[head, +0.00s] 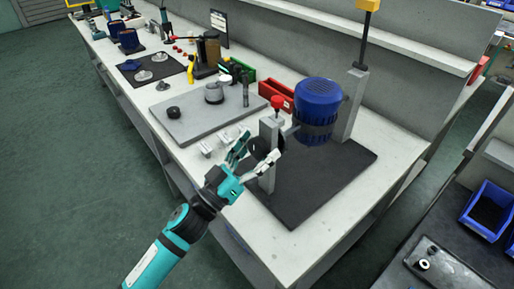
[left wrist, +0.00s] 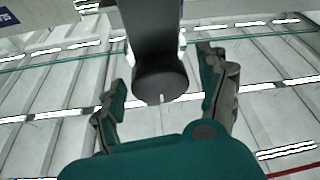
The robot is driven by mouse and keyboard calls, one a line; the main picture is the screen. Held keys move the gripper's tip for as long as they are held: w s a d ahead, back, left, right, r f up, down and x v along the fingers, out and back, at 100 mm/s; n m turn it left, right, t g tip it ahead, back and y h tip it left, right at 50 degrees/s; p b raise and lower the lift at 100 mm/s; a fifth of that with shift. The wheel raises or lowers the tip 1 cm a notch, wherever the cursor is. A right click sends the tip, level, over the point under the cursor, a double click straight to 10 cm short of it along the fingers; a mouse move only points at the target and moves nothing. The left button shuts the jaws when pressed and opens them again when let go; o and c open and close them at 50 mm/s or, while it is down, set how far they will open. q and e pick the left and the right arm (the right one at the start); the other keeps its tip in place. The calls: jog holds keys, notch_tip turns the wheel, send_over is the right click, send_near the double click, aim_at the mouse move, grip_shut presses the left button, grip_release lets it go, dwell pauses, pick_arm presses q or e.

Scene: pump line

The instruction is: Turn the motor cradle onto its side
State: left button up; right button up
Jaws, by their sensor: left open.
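The motor cradle holds a blue motor (head: 318,100) upright between a grey front post (head: 268,130) and a taller grey rear post (head: 352,100). They stand on a dark base plate (head: 325,185). A black round knob (head: 259,148) sits at the outer side of the front post. My left gripper (head: 254,156) is open, with its fingers around this knob. In the left wrist view the dark knob (left wrist: 160,84) lies between the spread fingers (left wrist: 165,78), and I see no contact. My right gripper is out of view.
Left of the cradle, a grey plate (head: 205,115) carries a round grey part and a black knob. Small clear-white parts (head: 222,142) lie by its edge. Red (head: 275,93) and green bins stand behind. A wall panel backs the bench; the floor at left is clear.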

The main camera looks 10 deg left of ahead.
pick_arm(q)
jog(key=shift+c, duration=0.3)
grip_shut()
jog(key=m+g+h, duration=0.1)
jog(key=m, duration=0.2)
jog(key=m+g+h, duration=0.1)
jog(key=m, duration=0.2)
jog(key=shift+g+h, duration=0.3)
jog(key=shift+o, duration=0.3)
grip_release()
jog(key=v, duration=1.2)
